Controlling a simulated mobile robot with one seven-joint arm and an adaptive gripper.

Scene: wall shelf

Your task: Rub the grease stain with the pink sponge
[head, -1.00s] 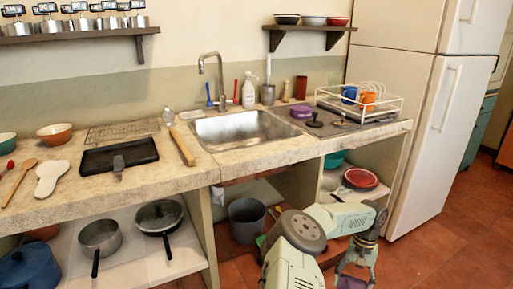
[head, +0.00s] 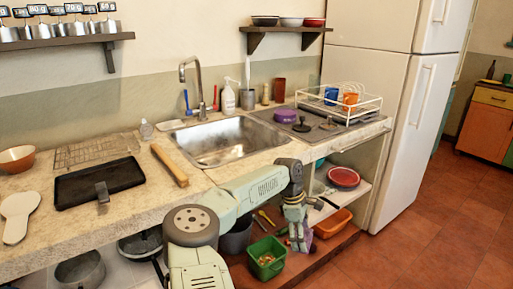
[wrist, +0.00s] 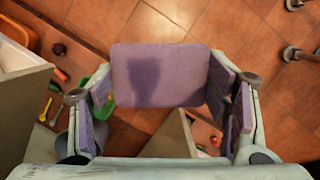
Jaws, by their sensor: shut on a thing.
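My gripper (head: 297,228) hangs in front of the cabinet below the counter, over the floor side. In the wrist view my gripper (wrist: 160,95) is shut on a flat mauve-pink block, the pink sponge (wrist: 160,75), held between the two fingers with their purple pads. A dark shadow falls on the sponge's face. In the head view the sponge is hard to tell from the finger pads. I cannot make out the grease stain in either view.
Below are a green bin (head: 266,258) and an orange tub (head: 333,222). Open floor (head: 430,245) lies right.

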